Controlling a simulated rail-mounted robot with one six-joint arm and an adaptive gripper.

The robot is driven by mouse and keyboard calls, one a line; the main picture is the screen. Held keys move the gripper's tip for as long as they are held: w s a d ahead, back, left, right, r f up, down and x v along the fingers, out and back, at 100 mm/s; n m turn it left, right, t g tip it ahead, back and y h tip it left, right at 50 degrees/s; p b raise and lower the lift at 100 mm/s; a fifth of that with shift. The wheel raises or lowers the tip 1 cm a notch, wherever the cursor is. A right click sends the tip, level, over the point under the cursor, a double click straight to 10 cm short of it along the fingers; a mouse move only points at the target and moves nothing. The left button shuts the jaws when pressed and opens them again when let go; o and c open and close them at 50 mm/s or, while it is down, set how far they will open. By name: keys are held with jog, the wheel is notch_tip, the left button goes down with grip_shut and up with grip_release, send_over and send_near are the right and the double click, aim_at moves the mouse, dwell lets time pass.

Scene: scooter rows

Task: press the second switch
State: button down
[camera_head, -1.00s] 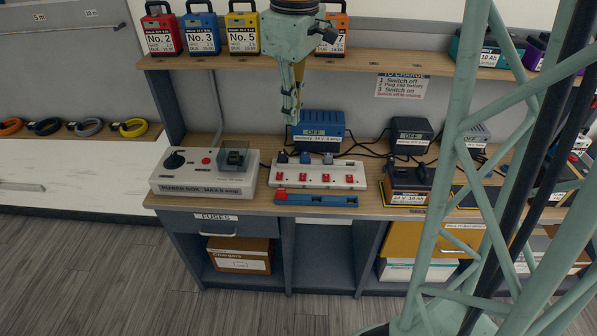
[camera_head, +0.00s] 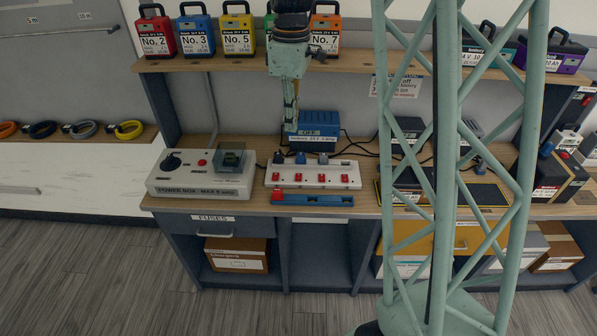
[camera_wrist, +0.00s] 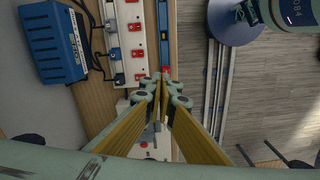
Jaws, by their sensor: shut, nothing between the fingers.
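The white power strip (camera_head: 311,185) lies on the bench with a row of red switches and dark plugs along its back. The second switch from the left (camera_head: 298,176) is red; the third (camera_head: 321,178) is to its right. My gripper (camera_head: 291,129) points down, shut and empty, above and behind the strip's left half, apart from it. In the wrist view, my gripper (camera_wrist: 160,76) shows its fingertips together near one end of the strip (camera_wrist: 120,32), partly hiding that end. Red switches, one of them here (camera_wrist: 137,53), run along it.
A blue bar with a red end (camera_head: 315,199) lies in front of the strip. A grey power box (camera_head: 198,190) stands to the left and a blue charger (camera_head: 318,130) behind. Cables run at the back. A shelf (camera_head: 345,65) with battery packs overhangs the bench.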

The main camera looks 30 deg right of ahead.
jog(key=n+p, duration=0.1)
jog(key=n, duration=0.1)
send_over(299, 178)
jog(key=w, duration=0.1)
notch_tip(299, 178, down, 9)
jog(key=shift+w+d+f+g, duration=0.15)
jog(key=shift+d+f+g, duration=0.1)
jog(key=shift+f, duration=0.25)
jog(key=shift+w+d+f+g, duration=0.15)
jog(key=shift+f+g, duration=0.1)
jog(key=shift+f, duration=0.2)
jog(key=shift+f, duration=0.1)
jog(key=shift+s+a+f+b, duration=0.15)
jog(key=shift+s+f+b, duration=0.1)
jog(key=shift+f, duration=2.05)
jog(key=shift+s+a+f+b, duration=0.2)
jog(key=shift+s+f, duration=0.05)
jog(key=shift+f, duration=2)
jog(key=shift+s+a+f+b, duration=0.15)
jog(key=shift+s+f+b, duration=0.1)
jog(key=shift+f, duration=2.05)
jog(key=shift+d+f, duration=0.15)
